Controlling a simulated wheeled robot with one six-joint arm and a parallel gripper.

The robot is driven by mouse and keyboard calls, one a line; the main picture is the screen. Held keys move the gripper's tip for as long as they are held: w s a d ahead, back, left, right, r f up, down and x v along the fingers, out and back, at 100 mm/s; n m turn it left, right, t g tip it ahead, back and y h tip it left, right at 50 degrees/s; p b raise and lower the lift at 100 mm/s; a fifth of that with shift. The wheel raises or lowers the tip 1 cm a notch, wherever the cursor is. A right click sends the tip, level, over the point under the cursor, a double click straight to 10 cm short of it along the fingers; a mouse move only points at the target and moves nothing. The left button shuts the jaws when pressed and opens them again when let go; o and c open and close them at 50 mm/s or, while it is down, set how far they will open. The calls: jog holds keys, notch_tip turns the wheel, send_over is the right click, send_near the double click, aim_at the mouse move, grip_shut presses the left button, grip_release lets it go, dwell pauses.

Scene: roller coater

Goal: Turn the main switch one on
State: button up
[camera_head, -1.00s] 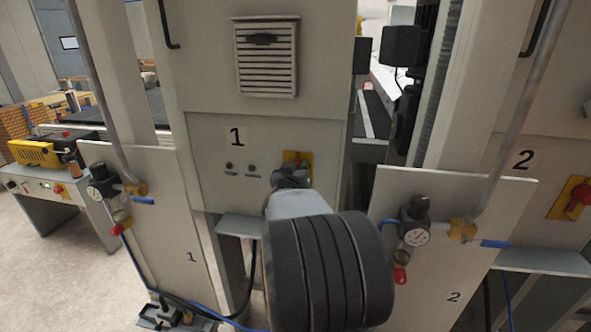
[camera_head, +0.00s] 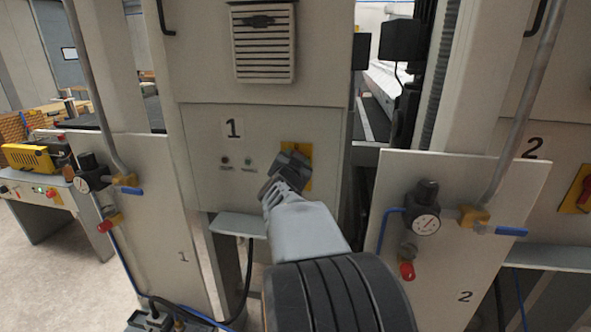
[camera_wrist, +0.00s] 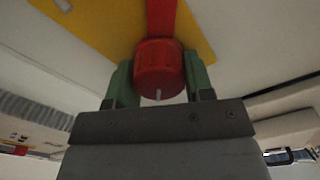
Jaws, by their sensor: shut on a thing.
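Main switch one is a red knob (camera_wrist: 158,68) on a yellow plate (camera_head: 297,150), set in the grey cabinet panel marked "1" (camera_head: 234,128). In the wrist view the knob sits between the two green fingers of my gripper (camera_wrist: 160,80), with its red handle running up across the yellow plate (camera_wrist: 110,25). My gripper (camera_head: 286,168) is shut on the knob and tilted in the head view. It hides the knob there. A white mark shows on the knob's near face.
Two small indicator lamps (camera_head: 237,161) sit left of the switch. A vent (camera_head: 263,45) is above. Panels with pressure gauges stand at left (camera_head: 86,180) and right (camera_head: 427,222). A second red switch (camera_head: 584,190) is at the far right.

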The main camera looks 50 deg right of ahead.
jog(key=m+b, duration=0.2)
jog(key=m, duration=0.1)
jog(key=m+b, duration=0.1)
jog(key=shift+f+m, duration=0.3)
jog(key=shift+m+b, duration=1.2)
jog(key=shift+m, duration=1.3)
jog(key=shift+r, duration=0.1)
jog(key=o, duration=0.9)
jog(key=shift+s+a, duration=0.1)
jog(key=shift+s, duration=0.05)
